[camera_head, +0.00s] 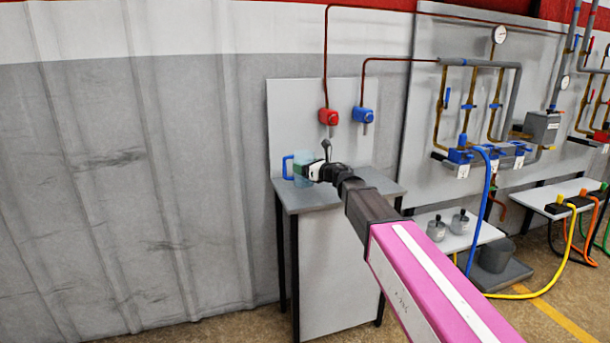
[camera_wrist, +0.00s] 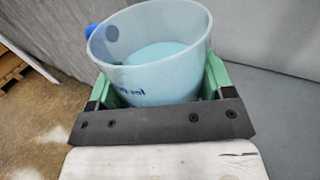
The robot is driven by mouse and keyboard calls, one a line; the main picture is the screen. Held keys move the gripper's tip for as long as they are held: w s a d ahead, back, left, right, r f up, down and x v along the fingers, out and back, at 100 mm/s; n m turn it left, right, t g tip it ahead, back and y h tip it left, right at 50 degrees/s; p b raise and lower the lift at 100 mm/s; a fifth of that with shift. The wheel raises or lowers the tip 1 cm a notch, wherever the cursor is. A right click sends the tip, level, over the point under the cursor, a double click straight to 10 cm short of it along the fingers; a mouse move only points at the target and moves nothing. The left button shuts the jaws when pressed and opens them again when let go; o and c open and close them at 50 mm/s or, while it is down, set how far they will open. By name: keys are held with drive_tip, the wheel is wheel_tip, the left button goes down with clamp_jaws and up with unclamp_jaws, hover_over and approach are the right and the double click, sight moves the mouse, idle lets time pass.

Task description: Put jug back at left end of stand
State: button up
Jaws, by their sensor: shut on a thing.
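The jug (camera_head: 301,162) is translucent pale blue with a blue handle on its left side. It is at the left end of the grey stand (camera_head: 308,198) in the head view, close to the top; I cannot tell if its base touches. In the wrist view the jug (camera_wrist: 170,78) fills the upper middle, open mouth up, with light blue inside and dark lettering on its wall. My gripper (camera_head: 313,170) reaches it from the right. In the wrist view its green fingers (camera_wrist: 162,88) are shut on the jug's two sides. The jug's underside is hidden.
A grey back panel (camera_head: 290,110) rises behind the stand, with a red valve (camera_head: 328,117) and a blue valve (camera_head: 364,115) above. A lower shelf with two small grey pots (camera_head: 448,227) is to the right.

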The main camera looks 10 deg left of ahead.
drive_tip(key=shift+f, duration=1.6)
drive_tip(key=o, duration=1.4)
drive_tip(key=shift+f, duration=0.15)
drive_tip(key=shift+c, duration=0.2)
drive_tip(key=shift+s+d, duration=0.2)
drive_tip(key=shift+d, duration=0.1)
drive_tip(key=v, duration=1.1)
drive_tip(key=shift+d, duration=0.2)
